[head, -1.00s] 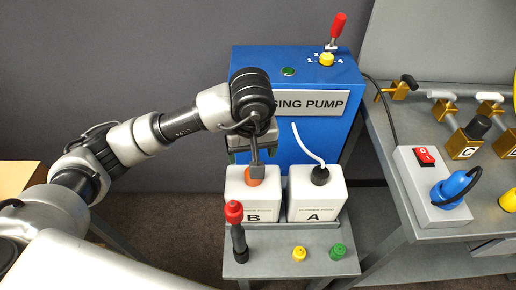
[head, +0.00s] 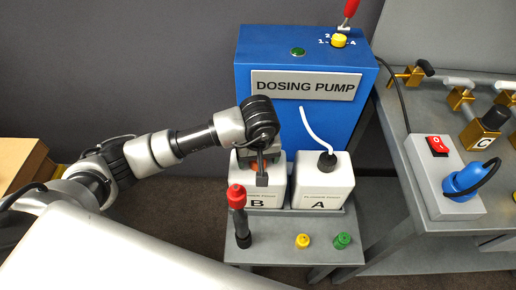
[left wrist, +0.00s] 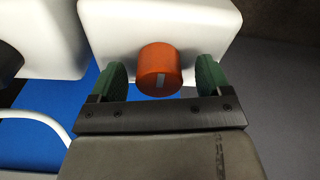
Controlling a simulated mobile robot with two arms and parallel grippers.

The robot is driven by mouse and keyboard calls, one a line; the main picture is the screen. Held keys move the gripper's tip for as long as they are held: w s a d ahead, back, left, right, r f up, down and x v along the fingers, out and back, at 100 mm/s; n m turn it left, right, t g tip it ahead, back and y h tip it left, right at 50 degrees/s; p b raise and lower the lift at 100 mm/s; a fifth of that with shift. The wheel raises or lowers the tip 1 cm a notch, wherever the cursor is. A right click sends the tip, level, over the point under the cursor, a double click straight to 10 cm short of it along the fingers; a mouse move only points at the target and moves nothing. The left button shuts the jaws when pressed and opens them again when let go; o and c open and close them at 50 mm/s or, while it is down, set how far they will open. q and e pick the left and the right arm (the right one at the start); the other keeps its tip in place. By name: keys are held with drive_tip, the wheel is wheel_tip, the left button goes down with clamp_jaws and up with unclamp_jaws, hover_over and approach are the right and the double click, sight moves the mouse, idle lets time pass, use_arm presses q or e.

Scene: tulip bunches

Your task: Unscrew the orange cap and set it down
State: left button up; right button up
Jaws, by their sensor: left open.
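The orange cap (left wrist: 159,70) sits on top of the white bottle B (left wrist: 110,25), which stands on the small grey stand in the head view (head: 263,203). In the left wrist view my left gripper (left wrist: 160,78) is open, with one green-padded finger on each side of the cap and a gap on both sides. In the head view my left arm reaches in from the left and its gripper (head: 262,170) hides most of the cap. My right gripper is not in view.
White bottle A (head: 322,190) with a black cap and white tube stands right beside bottle B. A red-topped black tool (head: 239,215), a yellow cap (head: 303,241) and a green cap (head: 342,240) are on the stand's front. The blue dosing pump (head: 270,60) stands behind.

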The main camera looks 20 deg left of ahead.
use_arm(q)
drive_tip(key=shift+f, duration=0.25)
drive_tip(key=c, duration=1)
drive_tip(key=n, duration=0.5)
drive_tip(key=shift+r+y, duration=0.1)
drive_tip(key=shift+y, duration=0.2)
drive_tip(key=n, duration=0.3)
drive_tip(key=shift+r+g+p, duration=0.1)
drive_tip(key=shift+g+p, duration=0.2)
drive_tip(key=shift+p, duration=0.05)
drive_tip(key=shift+n, duration=1.2)
